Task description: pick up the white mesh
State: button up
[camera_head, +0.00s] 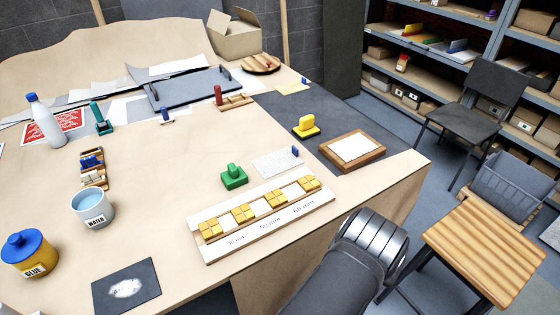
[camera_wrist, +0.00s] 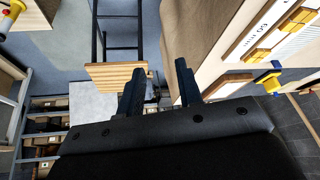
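A pale, thin sheet with a fine grid look (camera_head: 274,163), which appears to be the white mesh, lies flat on the bench in the head view. A small dark blue upright handle (camera_head: 295,151) stands at its right corner. It sits between the green-handled block and the wooden tray. I cannot make it out clearly in the wrist view. My gripper (camera_wrist: 159,88) is open and empty in the wrist view, its two dark fingers apart. It is beyond the bench edge, over the floor and a wooden stool, away from the sheet. The head view shows my arm but not the fingertips.
A green-handled block (camera_head: 234,177), a gauge board with yellow tiles (camera_head: 265,234), a yellow-handled block (camera_head: 306,127) and a wooden tray with a white panel (camera_head: 378,151) surround the sheet. A stool (camera_head: 485,250) stands at right. The bench's left-centre has bare room.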

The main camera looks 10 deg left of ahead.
jog(key=w+r+n+g+y, duration=0.1)
jog(key=w+r+n+y, duration=0.3)
jog(key=w, duration=0.7)
jog(key=w+r+n+g, duration=0.15)
jog(key=w+r, duration=0.45)
jog(key=w, duration=0.6)
jog(key=n+g+h, duration=0.2)
jog(key=n, duration=0.6)
send_over(296, 149)
notch_tip(296, 149, down, 5)
notch_tip(296, 149, down, 11)
jog(key=shift+w+a+f, duration=0.1)
jog(key=shift+w+f, duration=0.05)
jog(key=shift+f, duration=2.85)
grip_shut()
